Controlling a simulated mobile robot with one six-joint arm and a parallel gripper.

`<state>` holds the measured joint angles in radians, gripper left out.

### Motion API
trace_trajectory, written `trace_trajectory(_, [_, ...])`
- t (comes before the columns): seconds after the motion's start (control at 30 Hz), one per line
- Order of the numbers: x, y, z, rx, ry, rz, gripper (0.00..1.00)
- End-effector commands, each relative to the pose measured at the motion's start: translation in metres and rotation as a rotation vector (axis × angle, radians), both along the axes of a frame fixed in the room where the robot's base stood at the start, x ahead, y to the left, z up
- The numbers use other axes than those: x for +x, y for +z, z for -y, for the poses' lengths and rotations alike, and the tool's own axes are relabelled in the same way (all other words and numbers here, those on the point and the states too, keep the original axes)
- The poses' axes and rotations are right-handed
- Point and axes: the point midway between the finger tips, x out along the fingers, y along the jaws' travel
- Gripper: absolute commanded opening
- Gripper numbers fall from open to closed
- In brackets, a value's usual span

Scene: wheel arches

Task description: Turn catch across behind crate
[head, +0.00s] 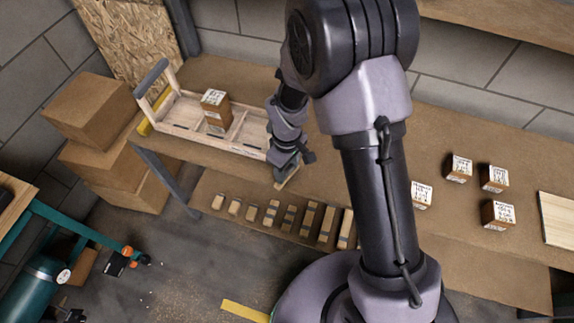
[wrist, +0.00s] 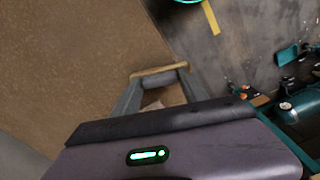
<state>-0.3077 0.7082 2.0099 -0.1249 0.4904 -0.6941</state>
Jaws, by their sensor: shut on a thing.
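The crate (head: 180,128) is a shallow pale wooden tray with dividers and a grey bar handle at its left end. It stands on the brown bench top. A brown labelled box (head: 215,108) sits in it. My gripper (head: 287,174) is at the right of the crate, low by the bench's front edge, shut on a pale wooden piece (head: 289,180) that looks like the catch. In the wrist view my gripper (wrist: 160,76) has this wooden bar (wrist: 160,69) across its fingertips, with a grey part between the fingers. My arm hides the crate's right end, so the catch's exact angle is unclear.
Several labelled boxes (head: 459,168) stand on the bench at right, near a pale board (head: 557,219). Cardboard boxes (head: 95,112) are stacked at left. A teal cylinder (head: 38,280) is on the floor side.

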Motion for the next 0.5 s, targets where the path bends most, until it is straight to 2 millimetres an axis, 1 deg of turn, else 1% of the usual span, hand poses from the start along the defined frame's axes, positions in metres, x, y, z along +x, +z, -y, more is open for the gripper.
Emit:
trace_trajectory(0.2, [-0.0001, 0.0011, -0.0001, 0.000, 0.159, 0.000, 0.10])
trace_trajectory(0.5, [0.0003, 0.0008, -0.0002, 0.001, 0.306, 0.001, 0.10])
